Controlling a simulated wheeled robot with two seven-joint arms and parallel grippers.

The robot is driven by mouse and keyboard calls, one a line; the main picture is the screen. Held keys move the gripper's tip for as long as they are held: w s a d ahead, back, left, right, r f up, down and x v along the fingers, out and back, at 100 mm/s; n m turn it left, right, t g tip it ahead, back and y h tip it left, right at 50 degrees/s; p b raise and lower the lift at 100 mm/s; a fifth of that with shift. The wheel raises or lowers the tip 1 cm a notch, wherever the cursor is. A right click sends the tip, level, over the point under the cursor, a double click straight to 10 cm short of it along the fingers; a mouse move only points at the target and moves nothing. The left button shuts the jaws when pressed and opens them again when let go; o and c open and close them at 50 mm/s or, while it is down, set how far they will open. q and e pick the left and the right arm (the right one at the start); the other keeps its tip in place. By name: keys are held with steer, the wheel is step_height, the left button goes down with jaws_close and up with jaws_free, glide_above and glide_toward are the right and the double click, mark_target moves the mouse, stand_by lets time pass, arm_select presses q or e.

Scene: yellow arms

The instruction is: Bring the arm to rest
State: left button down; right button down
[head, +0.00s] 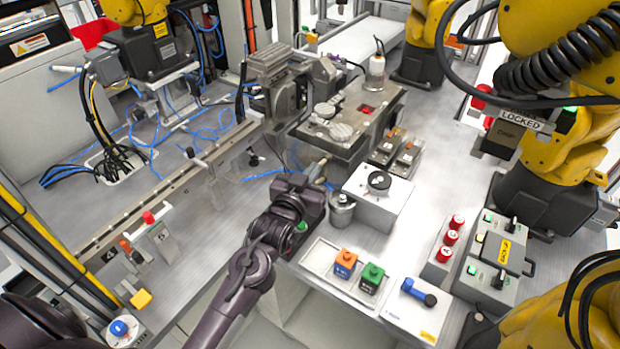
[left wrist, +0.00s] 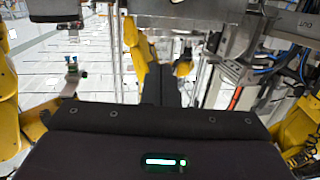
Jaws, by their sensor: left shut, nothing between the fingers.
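My left arm (head: 245,280), dark purple, comes up from the bottom of the head view. It reaches over the front edge of the grey workbench (head: 230,250). My left gripper (head: 316,172) is at its far end, beside a small round metal pot (head: 341,208) and a white box with a black knob (head: 378,183). It is shut and empty. Whether it touches anything is unclear. In the left wrist view, the dark gripper housing with a green light fills the bottom, and the fingertips are hard to make out. My right gripper is in neither view.
A metal vise-like machine (head: 278,85) stands behind. Yellow robot arms (head: 570,60) stand at the right. A rail (head: 160,200) runs at left.

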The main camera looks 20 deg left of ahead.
arm_select(q)
steer(key=s+f+g, duration=0.1)
steer(key=s, duration=0.1)
steer(key=s+f+g, duration=0.3)
steer(key=s, duration=0.2)
steer(key=shift+d+f, duration=0.15)
steer(key=shift+f, duration=0.2)
steer(key=s+f+m+g, duration=0.1)
steer(key=s+f+g, duration=0.2)
steer(key=s+g, duration=1.1)
steer(key=s+f+t, duration=0.2)
steer(key=s+f, duration=0.2)
steer(key=f, duration=1.2)
steer(key=s+f+t, duration=0.1)
steer(key=s+f, duration=0.3)
steer(key=f, duration=1.2)
steer(key=s+a+f, duration=0.2)
steer(key=s+f, duration=0.6)
steer(key=s, duration=0.1)
steer(key=s+a+f+g, duration=0.1)
steer(key=s+a+f, duration=0.1)
steer(key=s+f, duration=0.7)
steer(key=shift+s+m+y, duration=0.25)
steer(key=shift+m+y, duration=0.15)
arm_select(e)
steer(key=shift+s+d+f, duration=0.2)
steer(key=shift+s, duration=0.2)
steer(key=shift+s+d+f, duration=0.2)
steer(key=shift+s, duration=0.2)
